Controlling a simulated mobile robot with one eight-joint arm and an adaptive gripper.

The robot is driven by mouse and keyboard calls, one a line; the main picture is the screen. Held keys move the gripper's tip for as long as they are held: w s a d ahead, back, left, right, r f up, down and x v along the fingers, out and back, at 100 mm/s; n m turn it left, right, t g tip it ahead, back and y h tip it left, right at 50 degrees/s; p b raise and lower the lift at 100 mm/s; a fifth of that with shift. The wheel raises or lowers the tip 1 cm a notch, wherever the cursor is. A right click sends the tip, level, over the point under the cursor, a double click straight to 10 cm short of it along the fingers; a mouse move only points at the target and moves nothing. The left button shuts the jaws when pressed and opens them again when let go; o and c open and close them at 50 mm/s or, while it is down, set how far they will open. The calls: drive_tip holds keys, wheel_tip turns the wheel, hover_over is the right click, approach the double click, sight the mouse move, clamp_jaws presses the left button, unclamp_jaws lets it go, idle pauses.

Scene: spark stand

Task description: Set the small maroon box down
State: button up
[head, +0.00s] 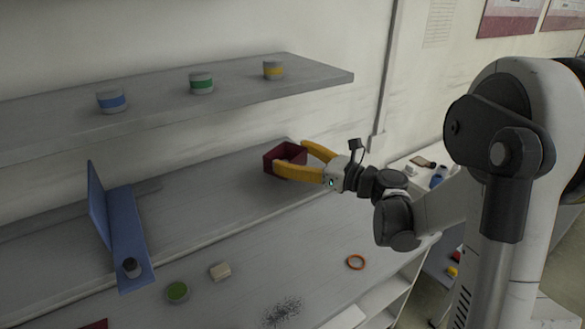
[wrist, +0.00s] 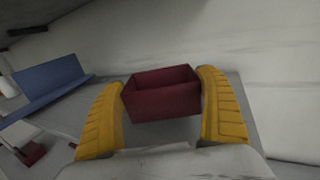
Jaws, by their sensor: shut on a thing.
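The small maroon box (head: 271,160) is an open-topped box at the right end of the middle shelf in the head view. It also shows upright between the yellow fingers in the wrist view (wrist: 161,98). My gripper (head: 292,160) has its two yellow fingers on either side of the box and is shut on it. In the wrist view my gripper (wrist: 161,103) has one finger at each side wall. The box's inside looks empty in the part that shows. I cannot tell whether its underside touches the shelf.
The middle shelf (head: 200,200) has bare room left of the box. A blue angled stand (head: 127,235) is at its left. Blue (head: 111,100), green (head: 201,83) and yellow-banded (head: 273,70) tins stand on the upper shelf.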

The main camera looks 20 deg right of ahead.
drive_tip(key=shift+f+b, duration=0.3)
drive_tip(key=shift+f, duration=1.05)
drive_tip(key=shift+f, duration=0.2)
drive_tip(key=o, duration=1)
drive_tip(key=shift+r, duration=0.1)
